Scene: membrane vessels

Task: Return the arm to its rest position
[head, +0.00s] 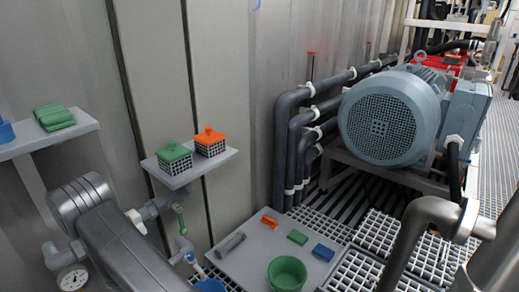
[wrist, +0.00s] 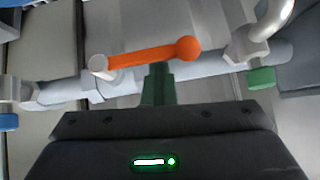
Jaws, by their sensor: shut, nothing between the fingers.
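My gripper (wrist: 158,72) shows at the bottom middle of the wrist view, its dark green fingers shut together with nothing between them. The fingertips point at an orange lever (wrist: 150,54) on a grey pipe (wrist: 65,92). They overlap the lever's lower edge in the picture; I cannot tell whether they touch it. I cannot make out my gripper in the head view.
The wrist view also shows a blue knob (wrist: 8,122) and a green knob (wrist: 261,78). A grey panel (head: 235,265) carries a green bowl (head: 287,273). A motor (head: 385,120) stands right.

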